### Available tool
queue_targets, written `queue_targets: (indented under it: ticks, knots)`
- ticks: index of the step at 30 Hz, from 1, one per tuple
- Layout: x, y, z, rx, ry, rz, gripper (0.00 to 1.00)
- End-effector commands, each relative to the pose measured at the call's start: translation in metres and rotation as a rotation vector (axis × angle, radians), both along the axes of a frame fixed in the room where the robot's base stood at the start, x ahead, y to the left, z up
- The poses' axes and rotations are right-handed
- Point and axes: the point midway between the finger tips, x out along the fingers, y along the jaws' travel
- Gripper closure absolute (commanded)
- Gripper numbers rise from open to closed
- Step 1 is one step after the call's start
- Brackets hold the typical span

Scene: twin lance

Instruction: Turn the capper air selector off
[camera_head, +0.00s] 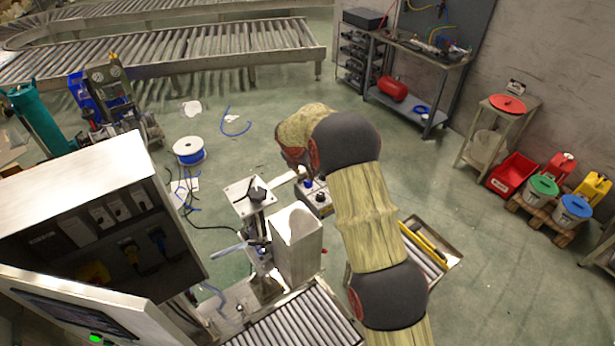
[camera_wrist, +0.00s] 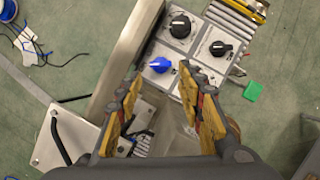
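A grey control panel (camera_wrist: 195,62) carries several knobs: a blue knob (camera_wrist: 160,65), a black knob (camera_wrist: 180,26) and another black knob (camera_wrist: 220,48). I cannot read which is the capper air selector. My gripper (camera_wrist: 160,69) is open and empty, with its two fingers on either side of the blue knob in the wrist view; I cannot tell the gap in height. The blue knob's pointer lies roughly sideways. In the head view the panel (camera_head: 316,199) and blue knob (camera_head: 308,183) show beside my arm, whose end mostly hides the gripper.
A steel post-like box (camera_head: 297,250) and a clamp stand (camera_head: 250,190) are left of the panel. A roller conveyor (camera_head: 300,320) runs in front. In the wrist view, a metal bar (camera_wrist: 130,50) borders the panel and a green block (camera_wrist: 252,91) lies at its right.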

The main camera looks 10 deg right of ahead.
Motion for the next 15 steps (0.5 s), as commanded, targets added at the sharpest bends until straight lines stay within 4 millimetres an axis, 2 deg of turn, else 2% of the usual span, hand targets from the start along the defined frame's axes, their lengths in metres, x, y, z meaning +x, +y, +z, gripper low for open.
queue_targets:
  ticks: [9, 15]
  knots:
    - [0.013, -0.011, -0.042, 0.001, 0.001, -0.003, 0.62]
    - [0.019, -0.016, -0.061, 0.002, 0.000, -0.003, 0.62]
